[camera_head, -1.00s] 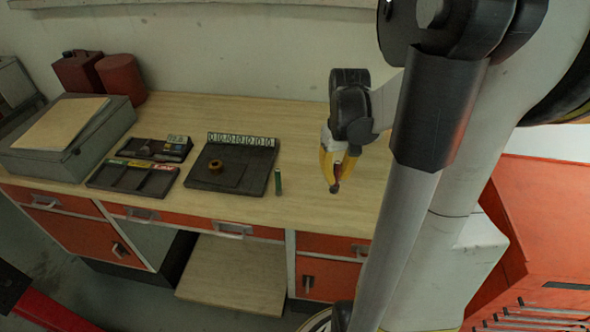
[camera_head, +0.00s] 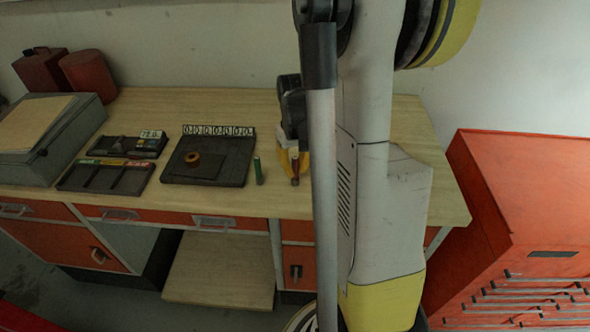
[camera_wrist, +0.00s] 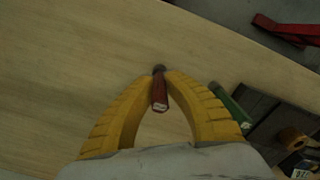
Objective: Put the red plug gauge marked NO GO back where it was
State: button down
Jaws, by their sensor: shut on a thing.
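The red plug gauge (camera_wrist: 160,92) is between the fingertips of my gripper (camera_wrist: 161,80) in the wrist view. It has a dark end and a pale mark on its red end, too small to read. In the head view my gripper (camera_head: 293,165) is shut on the gauge (camera_head: 295,171) over the bench, right of a green plug gauge (camera_head: 258,170). The green gauge stands near the dark plate's right edge and also shows in the wrist view (camera_wrist: 231,104). I cannot tell whether the red gauge touches the bench. My arm hides part of the gripper.
A dark plate (camera_head: 235,165) carries a brass ring (camera_head: 192,158) and has a row of number tags behind it. A compartment tray (camera_head: 131,184) with coloured labels lies left of it. A grey case (camera_head: 72,138) stands farther left. The wooden bench (camera_head: 420,190) is bare on the right.

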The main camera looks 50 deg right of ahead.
jog(key=shift+f, duration=0.2)
jog(key=c, duration=1.5)
grip_release()
jog(key=shift+r, duration=0.15)
notch_tip(320, 180, up, 12)
jog(key=p, duration=0.3)
jog(key=shift+r, duration=0.1)
jog(key=s+a+r+n+t, duration=0.1)
jog(key=a+r+t, duration=0.1)
jog(key=a, duration=0.6)
jog(key=s+a+r+n+t, duration=0.1)
jog(key=s+a+r+t, duration=0.1)
jog(key=a, duration=0.7)
jog(key=s+a+r+n+t, duration=0.2)
jog(key=a+t, duration=0.1)
jog(key=a, duration=0.5)
jog(key=shift+s+a, duration=0.25)
